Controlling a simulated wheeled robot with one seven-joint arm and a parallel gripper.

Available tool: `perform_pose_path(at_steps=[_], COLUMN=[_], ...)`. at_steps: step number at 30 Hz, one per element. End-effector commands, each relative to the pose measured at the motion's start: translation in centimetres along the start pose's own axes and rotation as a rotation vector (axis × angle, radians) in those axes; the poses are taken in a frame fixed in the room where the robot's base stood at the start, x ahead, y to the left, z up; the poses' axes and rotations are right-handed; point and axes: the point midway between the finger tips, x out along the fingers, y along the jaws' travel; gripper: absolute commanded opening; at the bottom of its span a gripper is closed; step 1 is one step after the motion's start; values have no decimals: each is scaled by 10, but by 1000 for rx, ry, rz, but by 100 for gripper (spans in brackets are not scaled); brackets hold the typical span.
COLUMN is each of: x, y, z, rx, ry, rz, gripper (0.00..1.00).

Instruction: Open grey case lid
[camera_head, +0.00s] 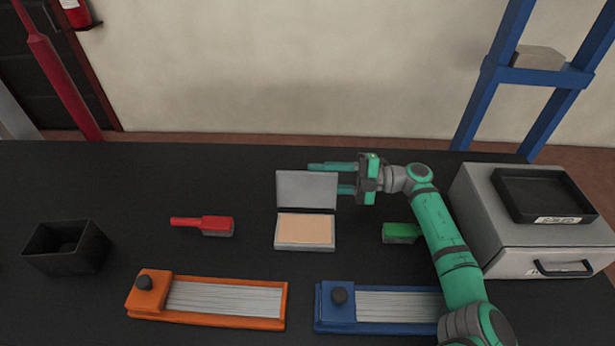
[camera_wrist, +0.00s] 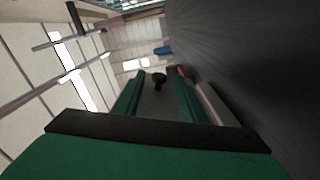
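The grey case (camera_head: 305,246) stands on the black table, with a pale orange interior showing. Its lid (camera_head: 307,190) stands up, roughly upright, at the back edge of the case. My gripper (camera_head: 325,178) reaches in from the right at the lid's upper right. Its two green fingers are spread apart. One finger shows along the lid's top edge, the other at its right edge. I cannot tell whether either touches the lid. In the wrist view my gripper (camera_wrist: 158,98) also shows its fingers apart, with a grey surface between them.
A red brush (camera_head: 205,225) and a black bin (camera_head: 68,247) are left of the case. A green brush (camera_head: 402,233) is right. Orange (camera_head: 150,295) and blue (camera_head: 335,310) slatted fixtures lie in front. A grey drawer unit (camera_head: 510,240) bearing a black tray (camera_head: 541,193) stands right.

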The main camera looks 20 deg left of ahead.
Motion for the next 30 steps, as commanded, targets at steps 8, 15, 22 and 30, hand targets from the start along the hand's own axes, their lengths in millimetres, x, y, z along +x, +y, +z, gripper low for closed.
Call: perform_pose_path(at_steps=[8,15,22,30], x=[27,33,34,34], y=[0,1,1,1], z=[0,0,0,-2], rx=[-1,-1,-1,-13], ry=[-8,-10,-7,-6], rz=[4,5,4,5], gripper=[38,38,21,0])
